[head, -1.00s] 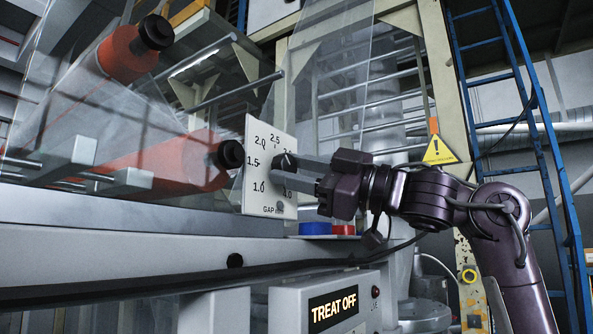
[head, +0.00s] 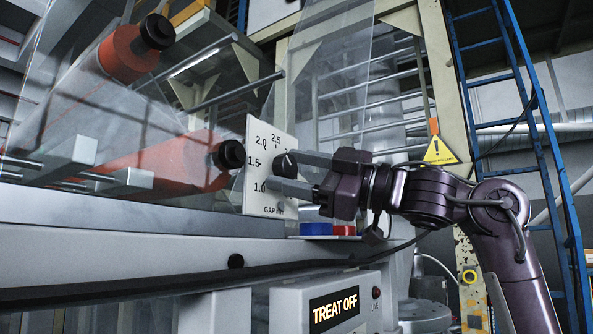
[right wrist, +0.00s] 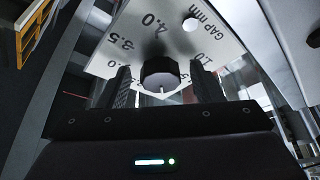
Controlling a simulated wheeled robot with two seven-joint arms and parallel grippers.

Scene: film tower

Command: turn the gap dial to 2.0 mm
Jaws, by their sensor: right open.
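The white gap dial plate (head: 258,199) stands upright in the head view, with printed numbers around a dark knob (head: 285,166). My right gripper (head: 281,171) is open at the knob, one finger above it and one below. In the right wrist view the black knob (right wrist: 160,76) sits between the two fingers (right wrist: 164,88), with a visible space on each side. A short white mark shows at the knob's lower edge there; which number it points at is hidden. The 3.5 and 4.0 are readable on the plate (right wrist: 190,45). My left gripper is not in view.
Dark roller ends (head: 229,154) and clear film lie left of the plate. A blue block (head: 316,229) and a red block (head: 344,230) sit below my right gripper. A blue ladder (head: 500,120) is at right.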

